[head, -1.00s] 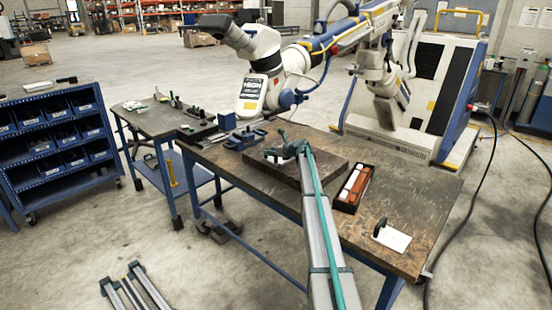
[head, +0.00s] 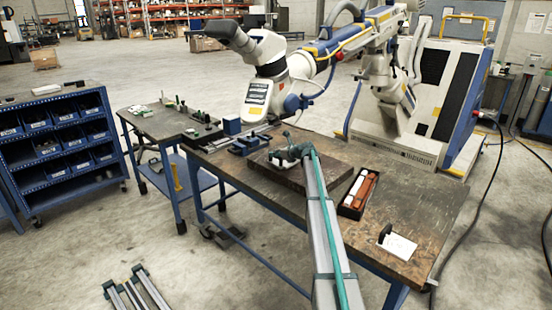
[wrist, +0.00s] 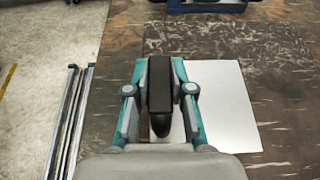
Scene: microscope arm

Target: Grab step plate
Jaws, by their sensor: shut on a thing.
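My gripper (head: 290,150) is over the dark square board on the workbench, at the end of my long arm. In the wrist view my gripper (wrist: 162,115) has its teal-and-grey fingers closed on both sides of a black upright handle (wrist: 160,80). A flat white step plate (wrist: 228,100) lies directly below the handle; part of it is hidden by the fingers. Whether the plate touches the surface below is unclear. In the head view only a small white part of it (head: 280,161) shows under the gripper.
A blue vise (head: 246,144) stands behind the board (head: 318,184). A black tray (head: 359,193) with red and white pieces is to the right. Another white plate with a black handle (head: 400,246) lies at the bench's right end. The robot-arm microscope (head: 270,60) looms behind.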

